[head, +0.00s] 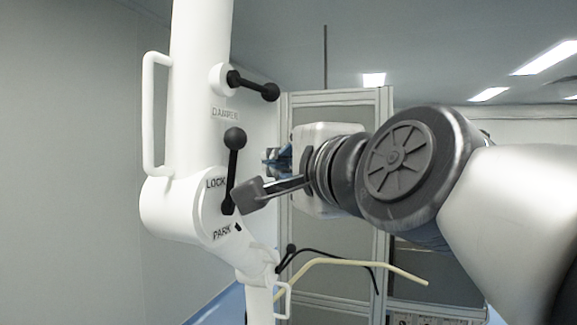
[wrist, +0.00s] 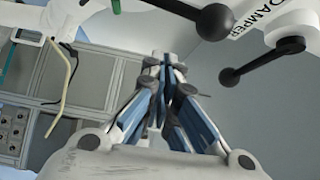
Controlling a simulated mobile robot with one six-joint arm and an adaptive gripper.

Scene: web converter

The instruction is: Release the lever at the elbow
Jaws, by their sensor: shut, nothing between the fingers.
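The elbow (head: 165,205) is a white rounded joint marked LOCK and PARK. Its black lever (head: 234,165) stands nearly upright by LOCK, ball knob at the top. A grey part attached to my wrist overlaps the view close to the lever's lower end. My gripper (head: 268,158) is to the right of the lever in the head view, with its blue fingers together and nothing in them. In the wrist view, the closed fingertips (wrist: 165,62) show at the centre. The elbow lever's knob (wrist: 213,22) is up and right of them, apart from them.
A second black lever (head: 252,86), marked DAMPER, sits higher on the white arm; its knob (wrist: 229,77) is right of my fingers in the wrist view. A white handle (head: 149,115) is at the left. A cream tube (head: 350,263) and black cable are below. A grey cabinet (head: 335,270) stands behind.

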